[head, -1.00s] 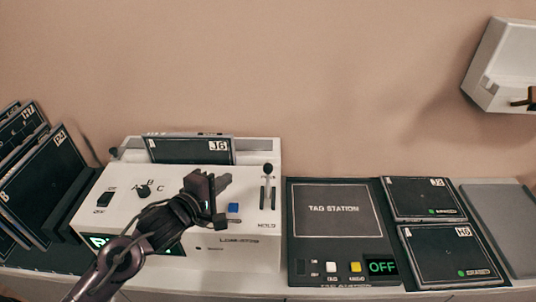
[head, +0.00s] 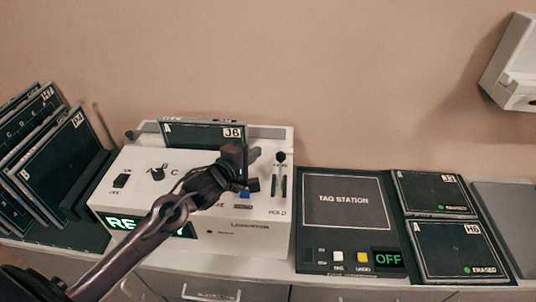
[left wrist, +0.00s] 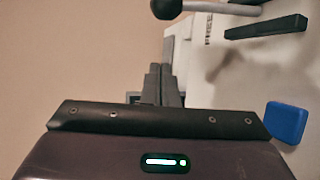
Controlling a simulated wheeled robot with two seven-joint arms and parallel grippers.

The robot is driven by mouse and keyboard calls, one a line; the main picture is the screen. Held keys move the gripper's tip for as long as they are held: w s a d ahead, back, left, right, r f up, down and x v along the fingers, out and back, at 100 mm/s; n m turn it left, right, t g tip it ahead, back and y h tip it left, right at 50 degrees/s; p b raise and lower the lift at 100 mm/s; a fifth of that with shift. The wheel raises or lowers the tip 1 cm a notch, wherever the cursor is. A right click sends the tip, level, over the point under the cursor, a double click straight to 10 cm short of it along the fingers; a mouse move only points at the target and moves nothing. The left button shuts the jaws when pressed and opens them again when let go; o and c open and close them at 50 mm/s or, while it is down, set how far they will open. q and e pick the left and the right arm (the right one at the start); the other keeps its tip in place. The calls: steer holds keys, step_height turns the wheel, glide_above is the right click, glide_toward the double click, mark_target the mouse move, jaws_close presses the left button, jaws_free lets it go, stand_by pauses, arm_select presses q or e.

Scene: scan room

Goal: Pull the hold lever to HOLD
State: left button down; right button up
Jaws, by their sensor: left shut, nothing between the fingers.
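The hold lever (head: 281,158) has a black ball knob on a grey rod and rises from dark slots at the right of the white reader's top. The HOLD label (head: 276,212) is at the near end of the slots; the knob shows at the far end. My left gripper (head: 255,153) is shut and empty, just left of the knob, with a visible gap. In the left wrist view its closed fingers (left wrist: 165,75) are below the lever knob (left wrist: 166,8), apart from it. My right gripper is out of view.
A blue button (head: 245,195) is below my gripper, and a dark J6 plate (head: 195,130) stands behind it. The tag station (head: 345,245) is right of the reader, with plates beyond. A rack of plates (head: 50,150) is at left. The space above the lever is clear.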

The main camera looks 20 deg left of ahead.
mark_target(280, 169)
arm_select(q)
steer(key=shift+w+d+f+p, duration=0.1)
steer(key=shift+w+d+p, duration=0.1)
steer(key=shift+w+d, duration=0.25)
steer(key=shift+w+d+p, duration=0.15)
steer(key=shift+w+d, duration=0.05)
steer(key=shift+w, duration=0.4)
steer(key=shift+s+d+r+p, duration=0.1)
steer(key=shift+s+d+p, duration=0.15)
steer(key=shift+d, duration=0.25)
steer(key=shift+s+d+r+p, duration=0.1)
steer(key=shift+s+d, duration=0.25)
steer(key=shift+d, duration=0.1)
steer(key=shift+s+d, duration=0.35)
steer(key=shift+d, duration=0.05)
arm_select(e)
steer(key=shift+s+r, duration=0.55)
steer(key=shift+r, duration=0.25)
arm_select(q)
steer(key=shift+w, duration=0.1)
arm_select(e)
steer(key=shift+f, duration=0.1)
